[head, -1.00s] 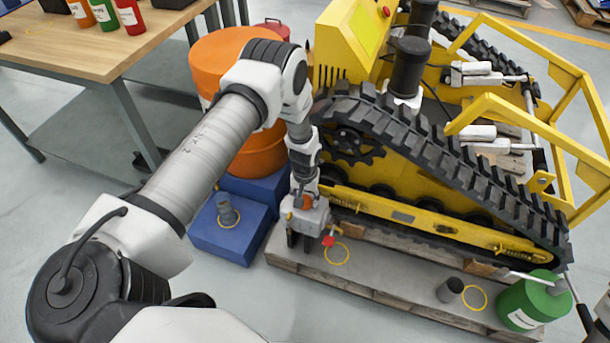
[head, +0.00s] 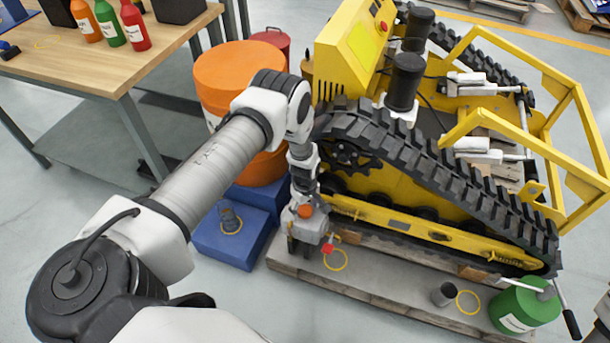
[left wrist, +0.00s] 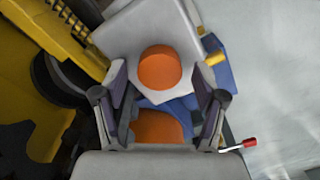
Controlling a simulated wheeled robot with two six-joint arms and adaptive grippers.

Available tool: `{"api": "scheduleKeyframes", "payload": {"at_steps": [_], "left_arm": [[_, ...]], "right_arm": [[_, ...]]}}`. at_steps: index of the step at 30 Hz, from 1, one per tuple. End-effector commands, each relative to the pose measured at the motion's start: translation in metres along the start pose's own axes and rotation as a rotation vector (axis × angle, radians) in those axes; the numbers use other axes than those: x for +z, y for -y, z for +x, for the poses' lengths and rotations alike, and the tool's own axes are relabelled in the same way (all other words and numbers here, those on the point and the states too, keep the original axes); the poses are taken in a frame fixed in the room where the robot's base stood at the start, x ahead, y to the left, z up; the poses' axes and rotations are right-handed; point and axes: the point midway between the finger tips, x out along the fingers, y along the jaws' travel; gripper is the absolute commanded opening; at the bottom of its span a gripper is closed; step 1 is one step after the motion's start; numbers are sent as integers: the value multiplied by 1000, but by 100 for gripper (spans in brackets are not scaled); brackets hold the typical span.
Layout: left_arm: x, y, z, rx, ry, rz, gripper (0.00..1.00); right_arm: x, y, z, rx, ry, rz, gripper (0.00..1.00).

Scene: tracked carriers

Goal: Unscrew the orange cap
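The orange cap (head: 305,211) shows as a small round piece on a light grey block with dark legs and a red-tipped lever (head: 328,248). The block stands at the left end of the pallet. My left gripper (head: 304,200) is pointing down, close over the cap; its fingertips are too small to make out in the head view. In the left wrist view, the orange cap (left wrist: 160,68) sits on a light grey face. My left gripper (left wrist: 162,90) has its fingers apart, with gaps on both sides. A second orange surface (left wrist: 157,127) shows between the fingers, partly hidden; I cannot tell what it is.
The yellow tracked carrier (head: 400,200) stands right behind the block. A blue crate (head: 215,250) and an orange drum (head: 225,65) are to the left. A green can (head: 520,308) stands at the right. A yellow ring (head: 335,260) lies on the pallet (head: 385,285) beside the block.

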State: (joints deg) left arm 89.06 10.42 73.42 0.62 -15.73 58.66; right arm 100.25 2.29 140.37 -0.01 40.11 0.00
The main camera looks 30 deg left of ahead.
Motion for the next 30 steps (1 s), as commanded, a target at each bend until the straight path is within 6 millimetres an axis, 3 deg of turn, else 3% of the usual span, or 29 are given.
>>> {"api": "scheduleKeyframes", "payload": {"at_steps": [5, 12, 20, 25, 30], "left_arm": [[-1, -1, 4, 2, -1, 105, 71], [-1, -1, 7, 2, -2, 682, 71], [0, -1, 5, 2, -1, 983, 71], [0, -1, 9, 2, -2, 1404, 71], [-1, -1, 2, 1, -2, 1687, 71]], "right_arm": [[0, 0, 11, 0, -1, 0, 40], [0, 0, 50, 0, 0, 0, 40], [0, 0, 66, 0, -1, 0, 40], [0, -1, 99, 0, 0, 0, 40], [0, -1, 110, 0, 0, 0, 40]]}}
